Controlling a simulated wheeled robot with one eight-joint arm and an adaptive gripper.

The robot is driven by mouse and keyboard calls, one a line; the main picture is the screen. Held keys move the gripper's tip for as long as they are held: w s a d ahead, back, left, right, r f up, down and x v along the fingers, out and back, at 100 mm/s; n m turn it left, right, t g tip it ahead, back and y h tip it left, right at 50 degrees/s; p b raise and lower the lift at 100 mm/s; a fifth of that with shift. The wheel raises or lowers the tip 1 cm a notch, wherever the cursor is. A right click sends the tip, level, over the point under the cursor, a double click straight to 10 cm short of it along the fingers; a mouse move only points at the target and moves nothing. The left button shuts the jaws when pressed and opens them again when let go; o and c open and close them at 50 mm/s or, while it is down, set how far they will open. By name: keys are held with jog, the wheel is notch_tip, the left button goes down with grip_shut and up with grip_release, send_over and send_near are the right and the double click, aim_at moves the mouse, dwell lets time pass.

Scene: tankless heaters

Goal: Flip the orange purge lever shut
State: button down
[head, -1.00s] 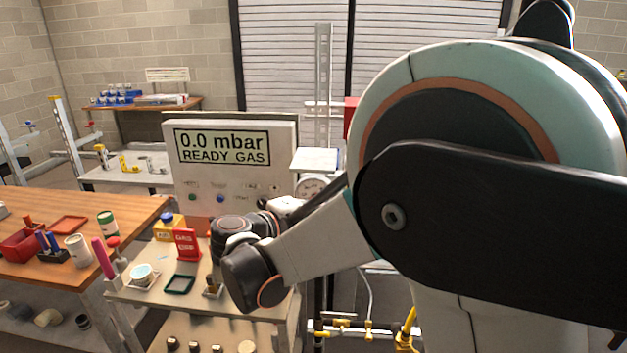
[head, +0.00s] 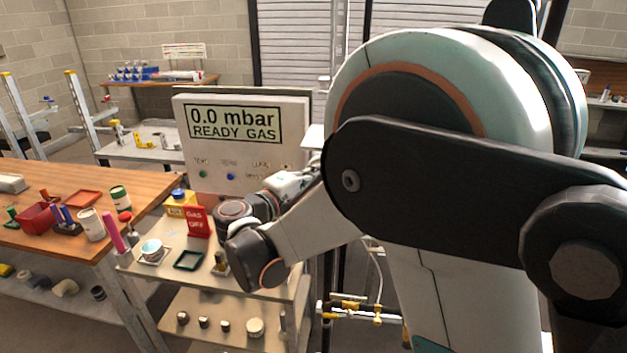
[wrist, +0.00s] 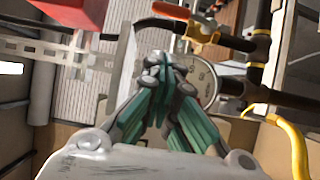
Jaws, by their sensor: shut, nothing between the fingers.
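My gripper (wrist: 157,62) shows in the wrist view with its green-sided fingers closed together and nothing between them. A round gauge (wrist: 208,82) lies just behind and right of the fingertips. A red-orange lever handle (wrist: 172,10) is at the top of the wrist view, above and right of the fingertips and apart from them. I cannot tell which orange part is the purge lever's grip. In the head view my arm hides the lever and the fingertips.
A display panel (head: 240,160) reads 0.0 mbar, READY GAS. A cart (head: 150,272) before it holds a red GAS OFF sign (head: 197,222) and small parts. Brass piping (head: 350,308) runs low beside it. The wrist view shows a yellow hose (wrist: 297,145) and a red box (wrist: 75,12).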

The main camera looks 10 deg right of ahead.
jog(key=w+d+b, duration=0.1)
jog(key=w+d, duration=0.2)
jog(key=d, duration=0.5)
jog(key=shift+w+b, duration=0.2)
jog(key=shift+b, duration=0.1)
jog(key=shift+s+d+r+m+p, duration=0.1)
jog(key=shift+d+r+m+p, duration=0.05)
jog(key=shift+d+m+p, duration=0.15)
